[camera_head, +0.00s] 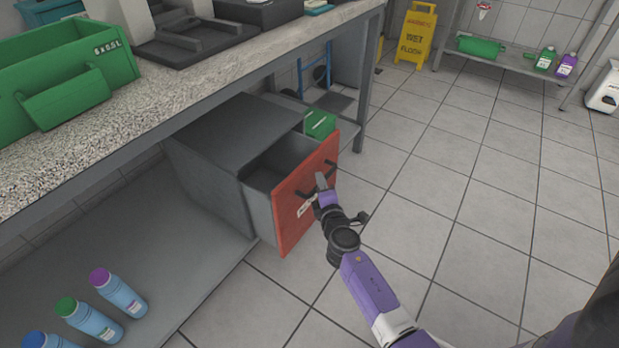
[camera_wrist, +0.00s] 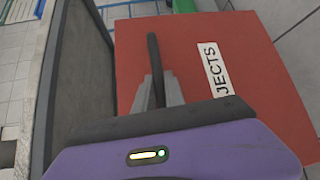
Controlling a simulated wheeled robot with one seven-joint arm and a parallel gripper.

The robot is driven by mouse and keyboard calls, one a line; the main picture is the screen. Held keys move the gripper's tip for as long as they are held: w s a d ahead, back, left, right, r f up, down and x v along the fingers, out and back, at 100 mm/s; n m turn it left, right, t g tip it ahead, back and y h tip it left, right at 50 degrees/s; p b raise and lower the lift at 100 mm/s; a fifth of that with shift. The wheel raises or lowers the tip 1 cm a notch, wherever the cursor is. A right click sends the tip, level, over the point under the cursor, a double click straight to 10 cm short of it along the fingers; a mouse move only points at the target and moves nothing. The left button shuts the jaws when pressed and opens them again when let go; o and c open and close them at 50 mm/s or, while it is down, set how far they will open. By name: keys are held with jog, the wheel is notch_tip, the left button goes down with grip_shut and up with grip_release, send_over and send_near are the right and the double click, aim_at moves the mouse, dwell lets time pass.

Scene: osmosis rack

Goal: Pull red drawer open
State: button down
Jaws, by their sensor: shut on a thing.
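The red drawer front (camera_head: 290,210) stands out from the grey cabinet (camera_head: 220,150) under the counter, and the drawer's open top and grey inside show behind it. My gripper (camera_head: 322,184) is at the black handle on the red front. In the wrist view the red drawer front (camera_wrist: 255,60) fills much of the picture, with a white label (camera_wrist: 216,68) ending in "JECTS". The black handle (camera_wrist: 155,60) runs down between the fingers of my gripper (camera_wrist: 158,92), which is shut on it. Part of the handle is hidden by the fingers.
A granite counter (camera_head: 130,105) with a green bin (camera_head: 65,70) overhangs the cabinet. Several bottles (camera_head: 118,290) stand on the low shelf at lower left. A green box (camera_head: 319,124) is behind the drawer. The tiled floor (camera_head: 460,220) to the right is clear up to a yellow wet-floor sign (camera_head: 415,35).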

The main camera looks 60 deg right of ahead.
jog(key=s, duration=1.2)
jog(key=shift+b, duration=0.35)
jog(key=shift+a, duration=0.1)
jog(key=c, duration=1.4)
grip_release()
jog(key=b+v, duration=0.1)
jog(key=v, duration=0.6)
jog(key=shift+s+a+b, duration=0.25)
jog(key=shift+s+b, duration=0.05)
jog(key=shift+b, duration=0.05)
